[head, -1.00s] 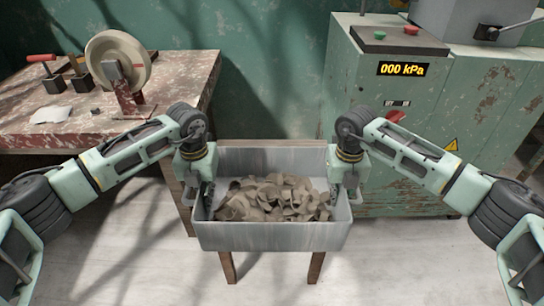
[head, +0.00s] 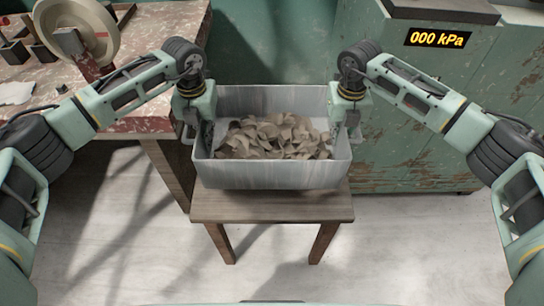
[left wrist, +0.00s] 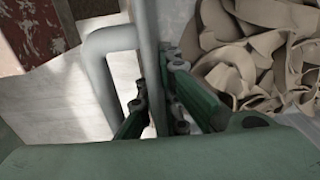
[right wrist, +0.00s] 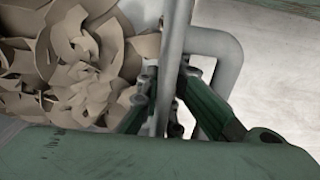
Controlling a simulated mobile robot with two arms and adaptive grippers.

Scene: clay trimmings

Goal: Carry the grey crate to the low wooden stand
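The grey crate (head: 270,174), filled with crumpled clay trimmings (head: 275,137), is level over the low wooden stand (head: 272,207). The stand's front strip and two front legs show; the crate hides the rest of its top. I cannot tell whether the crate's underside touches the stand. My left gripper (head: 208,135) is shut on the crate's left side wall, one finger on each side of it in the left wrist view (left wrist: 158,112). My right gripper (head: 338,133) is shut on the right side wall, likewise in the right wrist view (right wrist: 162,110).
A worn red-topped workbench (head: 130,124) with a wheel (head: 78,28) and small dark blocks stands at the left, close to the stand. A green machine cabinet (head: 415,150) with a "000 kPa" display stands at the right. The pale floor (head: 120,250) in front is clear.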

